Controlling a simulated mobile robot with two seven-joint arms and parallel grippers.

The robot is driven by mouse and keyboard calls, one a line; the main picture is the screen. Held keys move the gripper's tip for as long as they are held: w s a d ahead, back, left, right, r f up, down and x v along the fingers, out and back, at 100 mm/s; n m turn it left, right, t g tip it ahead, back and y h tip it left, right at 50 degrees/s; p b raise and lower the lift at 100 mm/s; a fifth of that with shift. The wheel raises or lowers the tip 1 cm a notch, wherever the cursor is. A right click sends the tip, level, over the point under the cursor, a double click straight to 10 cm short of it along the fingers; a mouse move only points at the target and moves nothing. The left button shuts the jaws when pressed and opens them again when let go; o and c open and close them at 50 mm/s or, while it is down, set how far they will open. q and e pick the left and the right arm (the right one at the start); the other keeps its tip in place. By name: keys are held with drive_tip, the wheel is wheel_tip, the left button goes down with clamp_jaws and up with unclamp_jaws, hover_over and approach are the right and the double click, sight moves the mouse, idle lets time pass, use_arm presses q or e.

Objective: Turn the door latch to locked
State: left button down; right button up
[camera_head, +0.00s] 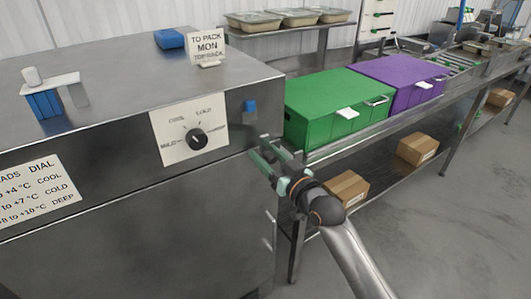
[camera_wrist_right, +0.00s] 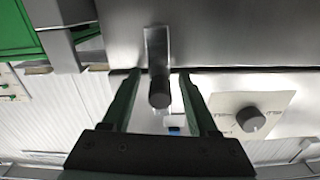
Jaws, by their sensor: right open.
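The door latch (camera_wrist_right: 158,88) shows in the right wrist view as a dark round-ended knob or lever with a light metal plate (camera_wrist_right: 157,45) behind it, on the steel cabinet. My right gripper (camera_wrist_right: 158,78) is open, with one green finger on each side of the latch. Gaps show on both sides, and I cannot tell how deep the latch sits between the fingers. In the head view my right gripper (camera_head: 263,152) is at the right end of the cabinet front (camera_head: 130,235), and it hides the latch there. My left gripper is not in view.
A black dial (camera_head: 196,139) on a white plate is left of my right gripper, with a blue square (camera_head: 250,107) nearer. A green crate (camera_head: 335,100) and a purple crate (camera_head: 405,75) stand on the bench to the right. Cardboard boxes (camera_head: 348,187) lie on the lower shelf.

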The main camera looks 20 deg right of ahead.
drive_tip(key=shift+w+a, duration=0.1)
drive_tip(key=shift+w, duration=0.2)
drive_tip(key=shift+c, duration=0.2)
clamp_jaws()
drive_tip(key=shift+a, duration=0.1)
idle(1.0)
